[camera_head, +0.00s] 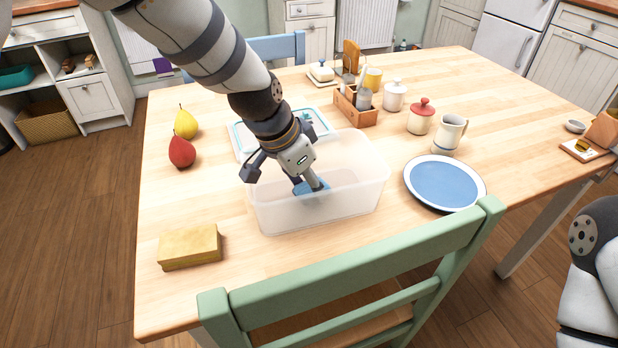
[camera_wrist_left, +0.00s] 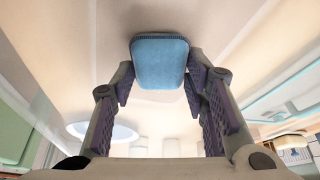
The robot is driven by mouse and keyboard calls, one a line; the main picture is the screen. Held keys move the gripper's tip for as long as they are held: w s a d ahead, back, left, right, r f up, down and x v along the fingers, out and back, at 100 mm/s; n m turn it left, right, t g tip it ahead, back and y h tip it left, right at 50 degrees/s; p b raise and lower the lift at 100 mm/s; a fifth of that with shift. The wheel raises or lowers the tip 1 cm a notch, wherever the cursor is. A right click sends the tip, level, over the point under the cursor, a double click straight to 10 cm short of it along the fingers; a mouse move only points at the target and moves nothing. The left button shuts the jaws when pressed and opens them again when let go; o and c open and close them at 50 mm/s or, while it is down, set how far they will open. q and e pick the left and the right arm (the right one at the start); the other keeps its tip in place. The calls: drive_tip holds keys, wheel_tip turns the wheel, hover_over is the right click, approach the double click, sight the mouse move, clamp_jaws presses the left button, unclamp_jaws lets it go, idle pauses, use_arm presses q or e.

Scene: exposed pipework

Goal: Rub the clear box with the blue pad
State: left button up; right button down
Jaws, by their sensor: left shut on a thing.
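The clear box (camera_head: 348,203) is an open, frosted tub standing upright on the wooden table. The blue pad (camera_head: 311,187) is inside the box, low down, held at the tips of my left gripper (camera_head: 305,181). In the left wrist view the blue pad (camera_wrist_left: 160,62) sits between the two fingers of my left gripper (camera_wrist_left: 158,78), with the pale box surface behind it. Whether the pad touches the box's floor or wall is hard to tell. My right gripper is out of view; only part of the right arm shows at the right edge.
A yellow sponge (camera_head: 189,246) lies left of the box, and a blue plate (camera_head: 445,183) lies right. A lidded container (camera_head: 240,136) stands behind the box. A red pear (camera_head: 181,151), a yellow pear (camera_head: 186,123) and a wooden caddy (camera_head: 356,107) are farther back. A green chair (camera_head: 360,262) stands in front.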

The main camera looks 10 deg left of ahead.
sight(328, 184)
use_arm(q)
drive_tip(key=shift+f, duration=0.25)
